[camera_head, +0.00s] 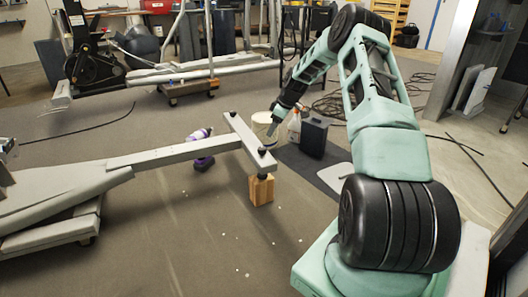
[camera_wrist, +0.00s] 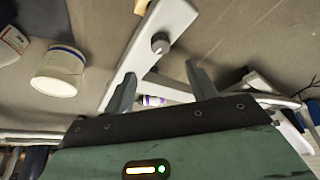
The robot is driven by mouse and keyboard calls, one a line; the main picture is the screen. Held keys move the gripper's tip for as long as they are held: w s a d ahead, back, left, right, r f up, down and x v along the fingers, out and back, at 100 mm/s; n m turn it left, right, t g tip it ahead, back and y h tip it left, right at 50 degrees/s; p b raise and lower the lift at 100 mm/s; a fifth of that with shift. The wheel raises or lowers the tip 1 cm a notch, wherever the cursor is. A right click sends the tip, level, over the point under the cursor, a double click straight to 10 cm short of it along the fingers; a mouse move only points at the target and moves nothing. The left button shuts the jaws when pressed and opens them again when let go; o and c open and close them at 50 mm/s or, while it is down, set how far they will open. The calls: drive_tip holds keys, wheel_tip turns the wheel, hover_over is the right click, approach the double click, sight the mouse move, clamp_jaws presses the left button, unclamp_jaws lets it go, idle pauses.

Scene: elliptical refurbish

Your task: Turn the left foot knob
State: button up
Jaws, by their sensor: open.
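A grey crossbar (camera_head: 247,138) ends the elliptical machine's long beam in the head view. It has a dark knob (camera_head: 262,150) at its near end and another dark knob (camera_head: 233,114) at its far end. In the wrist view the crossbar (camera_wrist: 135,62) runs diagonally, with one round grey knob (camera_wrist: 160,43) on it, beyond my fingertips. My gripper (camera_wrist: 160,82) is open and empty, its fingers apart and not around the knob. In the head view my gripper (camera_head: 271,132) is near the crossbar, on its right. The frames do not label which knob is left.
A wooden block (camera_head: 261,190) supports the near end of the crossbar. A purple-and-white bottle (camera_head: 203,161) lies behind the beam. A white bucket (camera_head: 263,126), a bottle (camera_head: 294,126) and a black box (camera_head: 314,137) stand close behind my gripper. The floor in front is mostly clear.

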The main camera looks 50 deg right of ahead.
sight(263, 148)
drive_tip(key=b+x, duration=0.4)
drive_tip(key=x, duration=0.7)
drive_tip(key=shift+w+r+b, duration=0.1)
drive_tip(key=shift+b, duration=0.3)
drive_tip(key=c, duration=1)
